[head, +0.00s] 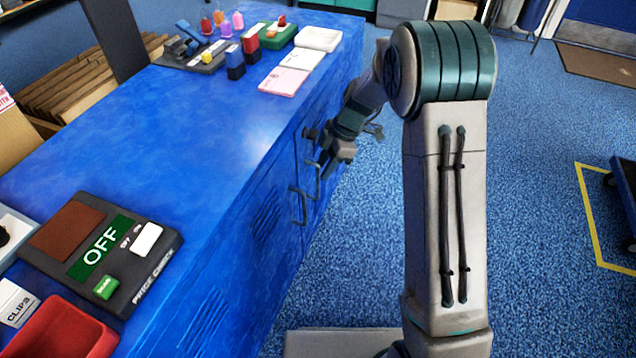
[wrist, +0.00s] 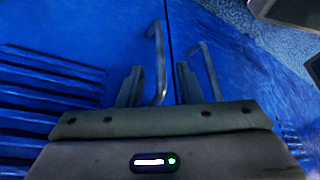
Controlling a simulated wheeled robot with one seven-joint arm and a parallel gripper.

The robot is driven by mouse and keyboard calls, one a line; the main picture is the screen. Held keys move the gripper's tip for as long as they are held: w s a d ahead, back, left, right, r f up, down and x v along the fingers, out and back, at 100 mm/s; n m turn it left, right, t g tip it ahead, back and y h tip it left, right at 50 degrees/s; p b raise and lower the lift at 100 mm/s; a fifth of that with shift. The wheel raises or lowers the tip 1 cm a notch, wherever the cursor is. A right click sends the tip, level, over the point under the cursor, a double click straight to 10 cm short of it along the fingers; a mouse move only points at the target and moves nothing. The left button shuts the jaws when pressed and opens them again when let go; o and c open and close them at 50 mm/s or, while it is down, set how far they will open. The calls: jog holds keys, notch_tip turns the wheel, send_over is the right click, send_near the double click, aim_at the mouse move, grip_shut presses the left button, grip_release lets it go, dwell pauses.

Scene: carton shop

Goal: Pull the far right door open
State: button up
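The blue counter (head: 190,150) has a front face with louvred doors and bar handles. In the head view, one bar handle (head: 298,206) and another just beyond it (head: 314,180) stand out from the doors. My gripper (head: 335,160) is at the front face, close to the farther handle. In the wrist view, my gripper (wrist: 158,88) has its fingers apart. A bar handle (wrist: 158,62) reaches down into the space between them; contact cannot be told. A second handle (wrist: 206,68) is right of the right finger, across a door seam. The doors in view look shut.
A price-check device (head: 105,250) and a red bin (head: 60,330) are on the near counter top. Cards (head: 284,81), coloured bottles and trays are at its far end. Blue floor (head: 360,270) is open right of the counter. A trolley (head: 625,190) stands at far right.

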jog(key=b, duration=0.1)
send_over(318, 196)
jog(key=f, duration=0.5)
jog(key=shift+w, duration=0.35)
grip_shut()
